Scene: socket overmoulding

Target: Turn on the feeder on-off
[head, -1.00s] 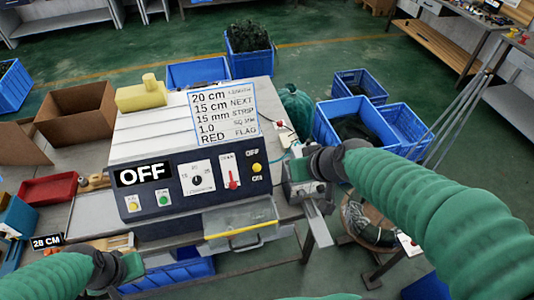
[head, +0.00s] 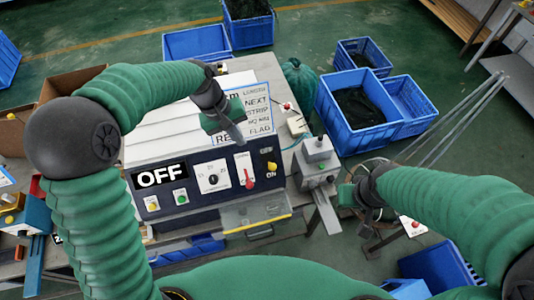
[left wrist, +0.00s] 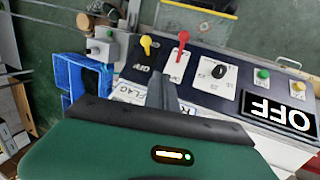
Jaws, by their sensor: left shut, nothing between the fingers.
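The feeder is a machine with a dark front panel (head: 215,203) and a display (head: 160,176) that reads OFF. A yellow switch (head: 271,167) sits at the panel's right end, beside a red lever (head: 247,178). In the left wrist view the yellow switch (left wrist: 147,44) and red lever (left wrist: 182,46) stand just beyond my left gripper (left wrist: 160,78). In the head view my left gripper (head: 240,140) is shut and empty, above the panel's upper edge, apart from the switch. My right gripper (head: 348,194) is right of the machine; its finger opening is unclear.
A small grey device (head: 316,165) stands right of the feeder, near my right gripper. A clear tray with a yellow edge (head: 255,213) juts out below the panel. Blue crates (head: 355,125) stand on the floor behind at right. My left arm covers part of the feeder's top.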

